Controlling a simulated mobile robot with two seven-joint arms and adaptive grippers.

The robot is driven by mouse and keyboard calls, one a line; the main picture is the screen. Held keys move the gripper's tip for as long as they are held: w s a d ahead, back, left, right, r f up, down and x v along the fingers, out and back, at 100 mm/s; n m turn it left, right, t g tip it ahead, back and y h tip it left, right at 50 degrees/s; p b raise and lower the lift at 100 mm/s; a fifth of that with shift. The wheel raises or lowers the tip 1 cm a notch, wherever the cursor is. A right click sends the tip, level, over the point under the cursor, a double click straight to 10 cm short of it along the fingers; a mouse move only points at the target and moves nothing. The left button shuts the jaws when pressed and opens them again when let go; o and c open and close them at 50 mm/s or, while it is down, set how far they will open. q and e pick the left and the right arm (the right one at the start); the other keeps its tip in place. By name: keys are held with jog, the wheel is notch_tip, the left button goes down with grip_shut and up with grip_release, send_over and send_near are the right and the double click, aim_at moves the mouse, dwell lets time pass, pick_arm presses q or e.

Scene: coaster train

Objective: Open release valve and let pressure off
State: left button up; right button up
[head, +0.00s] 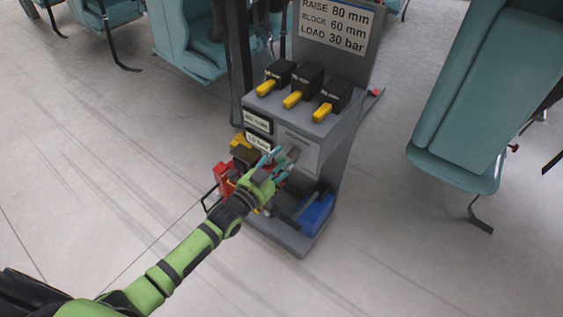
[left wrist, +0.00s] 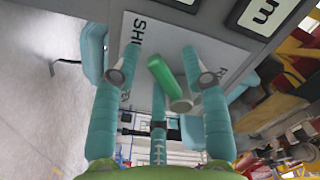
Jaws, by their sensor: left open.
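The release valve's green handle (left wrist: 165,75) shows in the left wrist view, mounted on a pale plate (left wrist: 215,45) lettered "SHU" on one side, the rest covered. The plate (head: 306,150) also shows on the front of the grey stand in the head view. My left gripper (head: 281,160) is at this plate, its teal fingers pointing toward it. In the left wrist view my left gripper (left wrist: 160,65) is open, with the green handle between its fingers; I cannot tell whether they touch it. My right gripper is in neither view.
The grey stand (head: 285,240) carries several black blocks with yellow levers (head: 292,99) and a sign (head: 335,22) reading 80 mm, 60 mm, 30 bar.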

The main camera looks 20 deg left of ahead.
pick_arm(q)
jog(key=shift+c, duration=0.4)
grip_shut()
